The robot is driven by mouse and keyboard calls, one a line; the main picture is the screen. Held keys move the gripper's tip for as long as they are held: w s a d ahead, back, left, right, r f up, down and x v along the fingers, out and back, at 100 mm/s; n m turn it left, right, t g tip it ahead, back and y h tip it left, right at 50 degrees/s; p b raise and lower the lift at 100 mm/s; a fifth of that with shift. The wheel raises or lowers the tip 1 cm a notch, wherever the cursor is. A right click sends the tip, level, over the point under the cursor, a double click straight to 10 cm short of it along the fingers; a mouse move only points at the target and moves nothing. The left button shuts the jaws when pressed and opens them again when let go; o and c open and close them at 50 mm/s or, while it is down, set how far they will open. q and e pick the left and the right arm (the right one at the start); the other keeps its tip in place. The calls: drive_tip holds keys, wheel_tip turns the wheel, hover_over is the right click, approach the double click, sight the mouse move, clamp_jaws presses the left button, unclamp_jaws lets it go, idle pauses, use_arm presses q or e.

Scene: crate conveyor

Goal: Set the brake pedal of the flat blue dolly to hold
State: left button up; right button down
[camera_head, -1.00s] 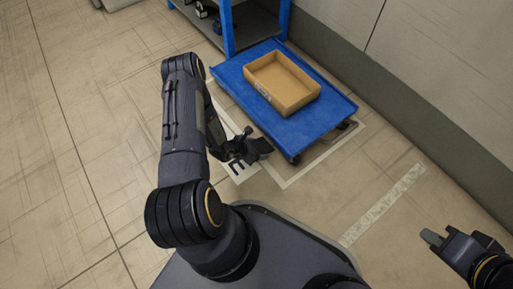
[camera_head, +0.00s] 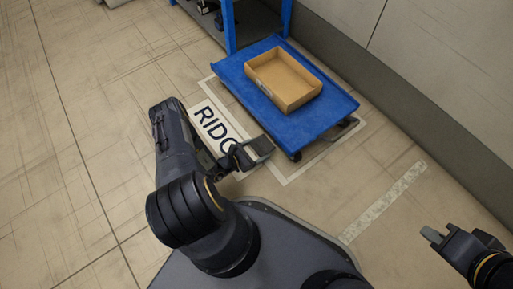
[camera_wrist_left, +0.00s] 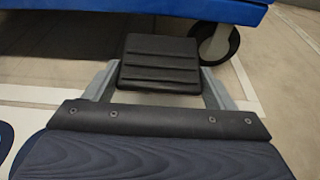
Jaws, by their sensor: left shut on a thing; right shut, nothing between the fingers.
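The flat blue dolly (camera_head: 258,92) stands on the floor in the head view, with an open cardboard box on it. The black ribbed brake pedal (camera_wrist_left: 160,63) is at the dolly's near edge in the left wrist view, left of a caster. It shows as a dark plate in the head view (camera_head: 262,146). My left gripper (camera_head: 246,156) is at the pedal, and in the wrist view its grey fingers (camera_wrist_left: 160,80) are on either side of it, shut on it. Whether the pedal is raised or pressed I cannot tell. My right gripper (camera_head: 433,236) is shut and empty, far from the dolly.
The cardboard box (camera_head: 254,75) lies on the dolly deck. A blue shelf rack (camera_head: 229,28) stands behind it, and a grey wall runs along the right. A caster (camera_wrist_left: 217,44) is close to the pedal. Floor at the left is clear, with white markings (camera_head: 205,112) beside the dolly.

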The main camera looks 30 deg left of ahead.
use_arm(q)
drive_tip(key=shift+f+t, duration=0.45)
drive_tip(key=shift+t, duration=0.05)
drive_tip(key=shift+h, duration=0.3)
drive_tip(key=o, duration=1.4)
drive_tip(key=shift+w, duration=0.1)
drive_tip(key=p+v, duration=0.2)
drive_tip(key=v, duration=0.5)
drive_tip(key=shift+s+a, duration=0.2)
drive_tip(key=shift+s, duration=0.2)
